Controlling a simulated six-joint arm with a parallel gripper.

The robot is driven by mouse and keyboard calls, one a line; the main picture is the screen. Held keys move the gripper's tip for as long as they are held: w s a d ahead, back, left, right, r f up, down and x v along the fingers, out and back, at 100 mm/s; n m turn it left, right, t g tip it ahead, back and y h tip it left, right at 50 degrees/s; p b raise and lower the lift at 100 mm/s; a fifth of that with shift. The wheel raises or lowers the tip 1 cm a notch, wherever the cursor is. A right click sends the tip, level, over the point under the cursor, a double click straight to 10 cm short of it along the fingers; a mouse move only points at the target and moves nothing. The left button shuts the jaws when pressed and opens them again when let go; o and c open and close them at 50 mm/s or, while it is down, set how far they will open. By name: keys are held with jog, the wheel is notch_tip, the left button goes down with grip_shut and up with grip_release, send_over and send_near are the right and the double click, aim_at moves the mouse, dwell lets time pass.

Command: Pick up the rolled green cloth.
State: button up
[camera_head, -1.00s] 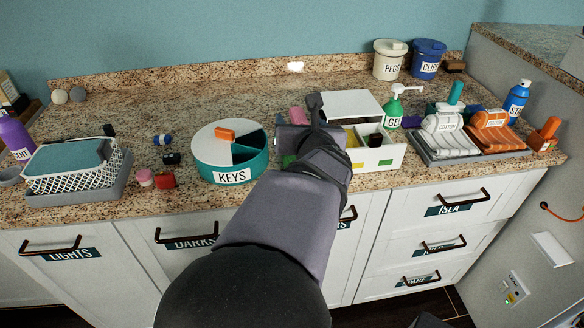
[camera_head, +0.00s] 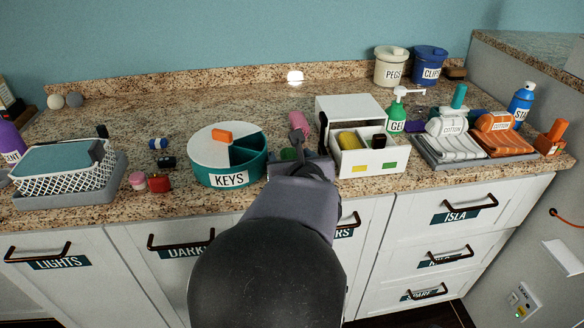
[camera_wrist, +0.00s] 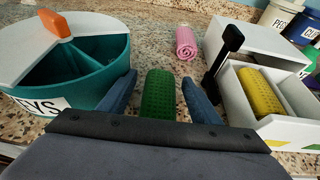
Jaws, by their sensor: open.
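The rolled green cloth (camera_wrist: 158,97) lies on the speckled counter in the wrist view, its near end hidden behind my gripper's body. In the head view only a small part of the green cloth (camera_head: 288,154) shows beside my gripper. My gripper (camera_wrist: 159,82) is open, with one blue-grey finger on each side of the cloth. A narrow gap shows between the cloth and each finger, and I cannot tell whether either touches it lower down.
A teal round KEYS container (camera_wrist: 100,77) stands close on the left. A white box with an open drawer (camera_wrist: 240,100) holding a yellow roll (camera_wrist: 260,92) stands close on the right. A pink rolled cloth (camera_wrist: 186,44) lies beyond. Counter between them is clear.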

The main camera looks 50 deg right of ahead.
aim_at(290, 151)
jog(key=shift+w+d+f, duration=0.25)
jog(key=shift+w+d, duration=0.1)
jog(key=shift+w, duration=0.05)
jog(key=c, duration=1.1)
notch_tip(290, 151, up, 10)
jog(key=p, duration=0.5)
jog(key=shift+p, duration=0.3)
